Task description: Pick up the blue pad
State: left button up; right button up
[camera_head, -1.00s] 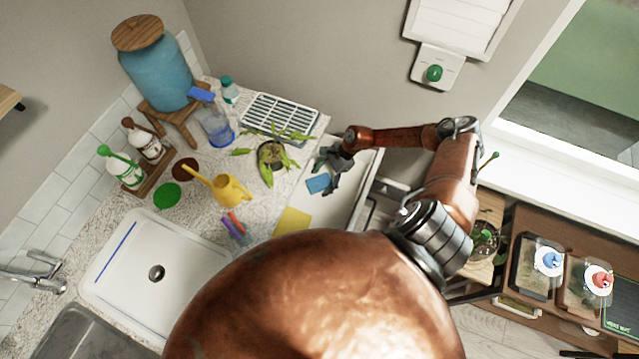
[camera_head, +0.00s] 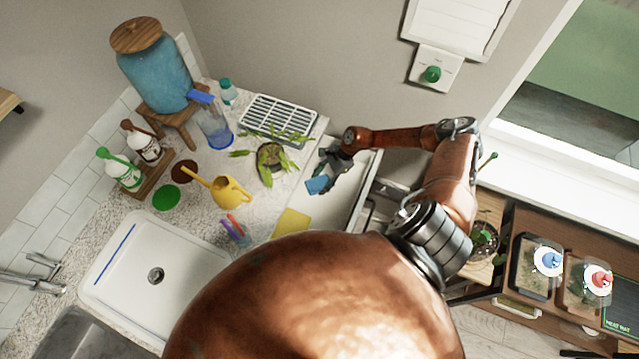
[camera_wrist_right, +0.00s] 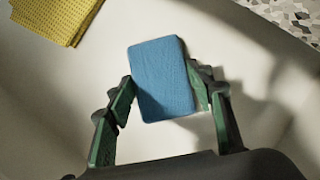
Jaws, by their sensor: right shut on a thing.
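The blue pad (camera_head: 317,185) is a small flat rectangle over the white tray (camera_head: 347,207) at the right end of the counter. In the right wrist view the blue pad (camera_wrist_right: 163,80) sits between the two fingers of my right gripper (camera_wrist_right: 165,95), one against each long side. My right gripper (camera_head: 331,176) is shut on it in the head view too. How far the pad is off the tray floor is hard to tell. My left gripper is not in view.
A potted plant (camera_head: 270,157) with drooping leaves, a yellow watering can (camera_head: 229,191) and a white slatted rack (camera_head: 279,118) stand to the left. My copper-coloured body hides the near counter.

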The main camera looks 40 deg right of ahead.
aim_at(315, 185)
jog(key=shift+s, duration=0.1)
jog(key=shift+r+p, duration=0.25)
jog(key=shift+p, duration=0.25)
notch_tip(315, 185, up, 3)
jog(key=shift+d+f+b, duration=0.1)
jog(key=shift+b, duration=0.3)
jog(key=s+a+r, duration=0.7)
jog(key=s+r, duration=0.3)
jog(key=s, duration=0.2)
